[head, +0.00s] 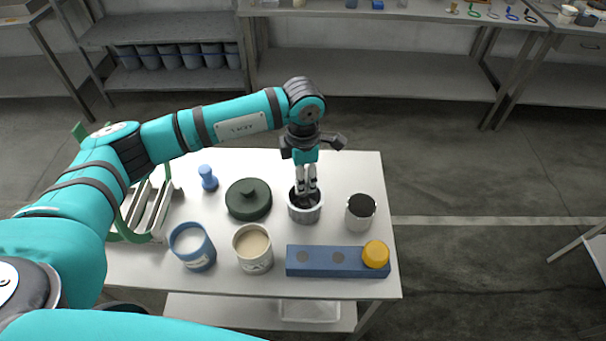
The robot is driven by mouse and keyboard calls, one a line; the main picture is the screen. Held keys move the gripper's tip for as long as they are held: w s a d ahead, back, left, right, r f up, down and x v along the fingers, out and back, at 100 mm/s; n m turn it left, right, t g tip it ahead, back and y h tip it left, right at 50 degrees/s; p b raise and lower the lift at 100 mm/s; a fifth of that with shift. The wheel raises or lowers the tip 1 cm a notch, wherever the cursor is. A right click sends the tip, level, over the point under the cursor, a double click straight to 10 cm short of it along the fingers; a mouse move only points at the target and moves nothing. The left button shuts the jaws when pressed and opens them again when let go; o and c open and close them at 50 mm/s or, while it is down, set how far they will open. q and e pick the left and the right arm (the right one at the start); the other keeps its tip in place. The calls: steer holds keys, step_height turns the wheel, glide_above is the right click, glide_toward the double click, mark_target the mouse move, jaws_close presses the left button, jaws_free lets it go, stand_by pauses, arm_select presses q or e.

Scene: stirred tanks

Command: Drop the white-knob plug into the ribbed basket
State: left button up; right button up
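My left gripper (306,186) reaches straight down over a light grey tank (304,214) with a dark inside, in the middle of the table. Its fingertips are at the tank's mouth and look close together. I cannot tell whether they hold anything. No white-knob plug can be clearly made out; it may be hidden by the fingers or in the tank. A green-framed rack with pale slats (152,209) stands at the table's left, partly behind my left arm. It may be the ribbed basket, but I cannot be sure. My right gripper is not in view.
Around the tank stand a dark green lidded pot (248,200), a blue knobbed piece (208,178), a blue-grey cup (193,249), a cream-filled cup (253,251) and a black-topped white jar (360,213). A blue block (325,262) with a yellow knob (376,254) lies in front.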

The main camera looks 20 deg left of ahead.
arm_select(q)
steer(key=o, duration=0.4)
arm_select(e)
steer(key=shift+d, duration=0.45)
arm_select(q)
step_height(320, 180, up, 12)
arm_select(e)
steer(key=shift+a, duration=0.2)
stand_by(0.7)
